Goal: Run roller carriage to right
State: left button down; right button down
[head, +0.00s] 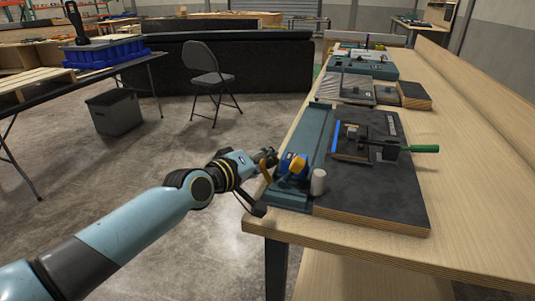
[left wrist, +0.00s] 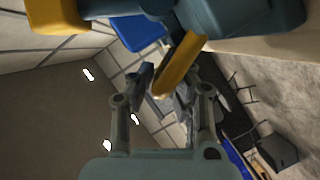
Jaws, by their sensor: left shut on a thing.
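The roller carriage (head: 292,166), with blue and yellow parts, sits at the near end of a long teal rail (head: 312,130) on the table's left side. A yellow bar (head: 265,171) sticks out from it towards my left gripper (head: 268,158). In the left wrist view, the yellow bar (left wrist: 183,60) reaches down between the fingers of my left gripper (left wrist: 170,88). My left gripper is shut on this bar, coming from the left of the table edge. The fingers partly hide the bar's end. My right gripper is not in view.
A white cylinder (head: 318,182) stands just right of the carriage. A black board (head: 375,190) with a green-handled clamp (head: 424,149) lies beside the rail. Other boards (head: 362,88) lie farther along the bench. A folding chair (head: 203,72) stands on open floor at left.

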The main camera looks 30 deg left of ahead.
pick_arm(q)
jog(key=shift+s+f, duration=0.15)
jog(key=shift+f, duration=0.1)
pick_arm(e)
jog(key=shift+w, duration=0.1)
pick_arm(q)
jog(key=c, duration=1.6)
grip_release()
jog(key=shift+s, duration=0.1)
jog(key=shift+o, duration=1.2)
jog(key=shift+s+r, duration=0.1)
jog(key=shift+r, duration=0.05)
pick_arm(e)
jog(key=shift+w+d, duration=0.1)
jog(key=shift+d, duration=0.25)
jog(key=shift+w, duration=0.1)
pick_arm(q)
jog(key=v, duration=1.2)
jog(key=shift+r, duration=0.15)
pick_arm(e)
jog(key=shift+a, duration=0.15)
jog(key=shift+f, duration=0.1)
